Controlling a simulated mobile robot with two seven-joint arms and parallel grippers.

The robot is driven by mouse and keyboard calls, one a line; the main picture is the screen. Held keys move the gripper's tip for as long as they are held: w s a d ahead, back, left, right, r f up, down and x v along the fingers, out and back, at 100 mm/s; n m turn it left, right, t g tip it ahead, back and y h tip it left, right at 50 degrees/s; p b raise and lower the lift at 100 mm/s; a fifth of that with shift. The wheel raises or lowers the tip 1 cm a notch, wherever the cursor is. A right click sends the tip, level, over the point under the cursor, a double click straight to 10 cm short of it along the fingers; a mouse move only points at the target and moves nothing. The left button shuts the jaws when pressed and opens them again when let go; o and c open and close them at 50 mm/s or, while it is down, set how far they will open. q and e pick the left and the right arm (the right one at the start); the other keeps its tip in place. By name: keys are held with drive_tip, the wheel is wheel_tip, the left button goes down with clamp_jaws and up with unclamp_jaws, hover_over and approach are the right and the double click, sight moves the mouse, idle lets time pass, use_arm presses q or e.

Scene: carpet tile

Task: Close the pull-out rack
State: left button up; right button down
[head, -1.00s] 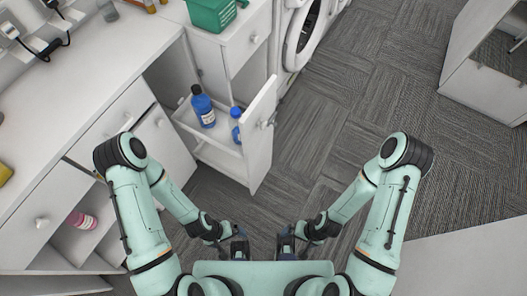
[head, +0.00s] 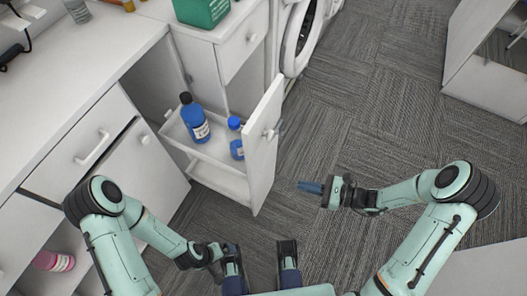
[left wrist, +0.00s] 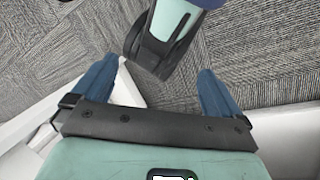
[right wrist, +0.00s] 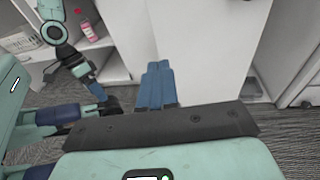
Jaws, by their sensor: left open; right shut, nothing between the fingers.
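The pull-out rack (head: 264,150) stands out from the cabinet in the head view. It has a tall white front panel with a knob (head: 270,133) and white shelves behind it. A large blue bottle (head: 194,120) and a smaller blue bottle (head: 236,138) stand on its upper shelf. My right gripper (head: 312,187) is shut and empty, to the right of the front panel, with carpet showing between them. It also shows in the right wrist view (right wrist: 157,68). My left gripper is open and empty in the left wrist view (left wrist: 157,70), low over the carpet, apart from the rack.
A white counter (head: 70,80) with drawers and an open shelf holding a pink bottle (head: 53,261) is at the left. A green container (head: 201,10) sits on the small cabinet behind the rack. A washing machine (head: 300,38) stands beyond.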

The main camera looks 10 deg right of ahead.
drive_tip(key=w+d+r+m+t, duration=0.1)
drive_tip(key=w+d+r+t, duration=0.1)
drive_tip(key=w+d+t, duration=0.15)
use_arm(q)
drive_tip(key=w+a+f+t+b, duration=0.1)
drive_tip(key=w+a+f+b, duration=0.1)
drive_tip(key=w+f, duration=0.2)
drive_tip(key=shift+y+b, duration=0.4)
use_arm(e)
approach(264, 149)
drive_tip(key=shift+m, duration=0.3)
drive_tip(key=x, duration=0.7)
use_arm(q)
drive_tip(key=shift+w+a+r, duration=0.1)
use_arm(e)
drive_tip(key=shift+a, duration=0.1)
